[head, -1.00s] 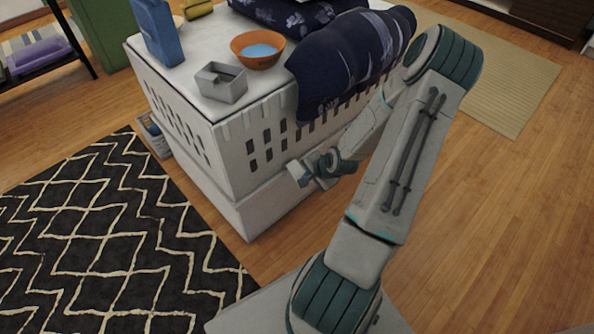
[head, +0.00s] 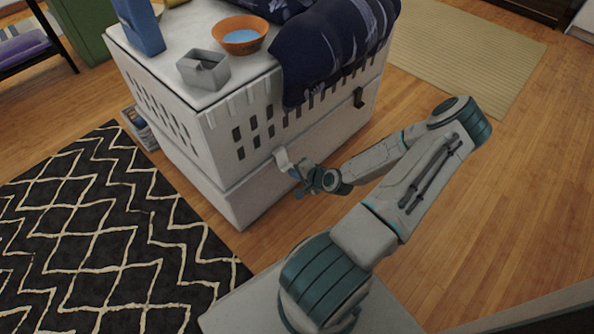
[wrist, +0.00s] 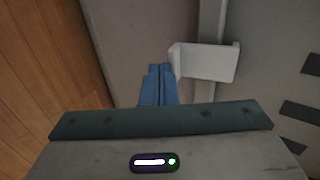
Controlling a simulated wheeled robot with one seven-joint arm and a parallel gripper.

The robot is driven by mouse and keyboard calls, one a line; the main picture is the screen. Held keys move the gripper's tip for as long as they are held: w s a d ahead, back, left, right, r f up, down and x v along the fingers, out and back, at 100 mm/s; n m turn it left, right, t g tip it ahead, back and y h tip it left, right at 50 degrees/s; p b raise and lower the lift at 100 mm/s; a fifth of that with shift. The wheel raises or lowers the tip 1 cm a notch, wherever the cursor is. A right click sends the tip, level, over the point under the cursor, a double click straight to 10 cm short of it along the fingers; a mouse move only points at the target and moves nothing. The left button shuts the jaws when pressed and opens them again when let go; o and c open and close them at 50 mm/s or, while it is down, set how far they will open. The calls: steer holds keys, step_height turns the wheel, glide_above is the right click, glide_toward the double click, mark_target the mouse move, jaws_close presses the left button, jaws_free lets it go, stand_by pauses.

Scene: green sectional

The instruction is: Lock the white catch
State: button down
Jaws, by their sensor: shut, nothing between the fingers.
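The white catch (head: 282,158) is on the long side of the white crate (head: 215,125), near the seam between its upper and lower parts. It looks like a small pale flap standing out from the wall. In the wrist view, the catch (wrist: 208,61) is a bent white plate beside a pale ridge, just right of my fingertips. My gripper (head: 295,173) is shut and empty, right beside the catch. In the wrist view, its blue fingers (wrist: 158,72) are together. Their tips are very close to the catch's left edge; I cannot tell whether they touch.
A dark catch (head: 358,97) is farther right on the same crate side. On the crate top are an orange bowl (head: 239,41), a grey open box (head: 203,72), a blue box (head: 138,25) and dark blue fabric (head: 330,50).

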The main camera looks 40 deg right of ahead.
steer(key=shift+r, duration=0.1)
steer(key=shift+r+p, duration=0.7)
steer(key=shift+r, duration=0.1)
steer(key=shift+s, duration=0.1)
steer(key=s+d+r+p, duration=0.1)
steer(key=s+p, duration=0.1)
steer(key=s, duration=0.4)
steer(key=s+d+r+p, duration=0.1)
steer(key=s+r+p, duration=0.1)
steer(key=s, duration=0.5)
steer(key=shift+s+d, duration=0.15)
steer(key=shift+d, duration=0.15)
